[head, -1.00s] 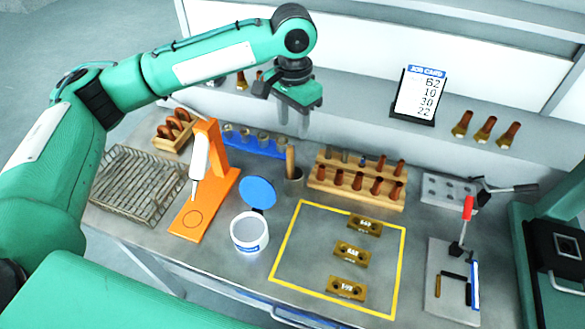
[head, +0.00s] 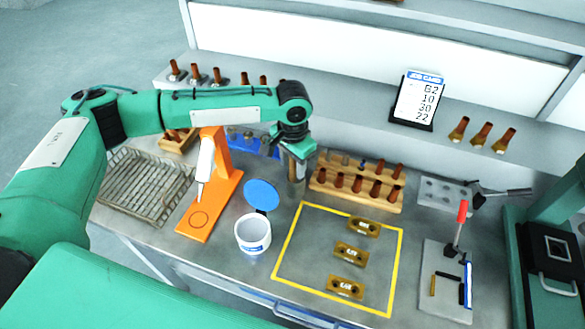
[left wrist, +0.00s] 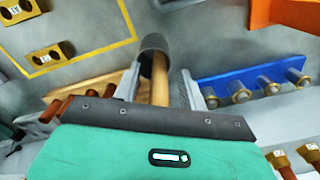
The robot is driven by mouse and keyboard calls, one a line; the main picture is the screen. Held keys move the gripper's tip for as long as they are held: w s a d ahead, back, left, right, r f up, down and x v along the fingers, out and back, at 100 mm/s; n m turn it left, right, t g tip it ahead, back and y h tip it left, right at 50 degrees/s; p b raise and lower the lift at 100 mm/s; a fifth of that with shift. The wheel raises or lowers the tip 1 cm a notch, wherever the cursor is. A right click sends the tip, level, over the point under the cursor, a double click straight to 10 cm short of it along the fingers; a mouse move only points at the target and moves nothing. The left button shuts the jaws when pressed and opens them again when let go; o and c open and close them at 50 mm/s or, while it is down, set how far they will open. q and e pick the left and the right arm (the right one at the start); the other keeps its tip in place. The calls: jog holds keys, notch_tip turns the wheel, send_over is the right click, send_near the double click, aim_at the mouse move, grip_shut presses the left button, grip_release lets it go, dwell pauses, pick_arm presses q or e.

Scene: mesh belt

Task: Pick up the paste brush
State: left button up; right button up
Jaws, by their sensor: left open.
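The paste brush has a light wooden handle (left wrist: 160,80) standing in a grey metal cup (left wrist: 155,42). In the head view the cup (head: 296,188) is behind the white paste tub (head: 252,234), and my gripper hides the brush handle. My left gripper (head: 297,172) is directly above the cup, pointing down. In the left wrist view my left gripper (left wrist: 162,88) is open, with one finger on each side of the brush handle. The brush's lower end is hidden in the cup. My right gripper is not in view.
A rack of brown-handled tools (head: 357,182) stands just right of the cup, and a blue holder (head: 255,147) just left. An orange stand (head: 222,190) and a wire basket (head: 147,186) are farther left. A yellow outline (head: 290,246) holds brass blocks (head: 350,252).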

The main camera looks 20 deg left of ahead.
pick_arm(q)
grip_shut()
dwell(0.3)
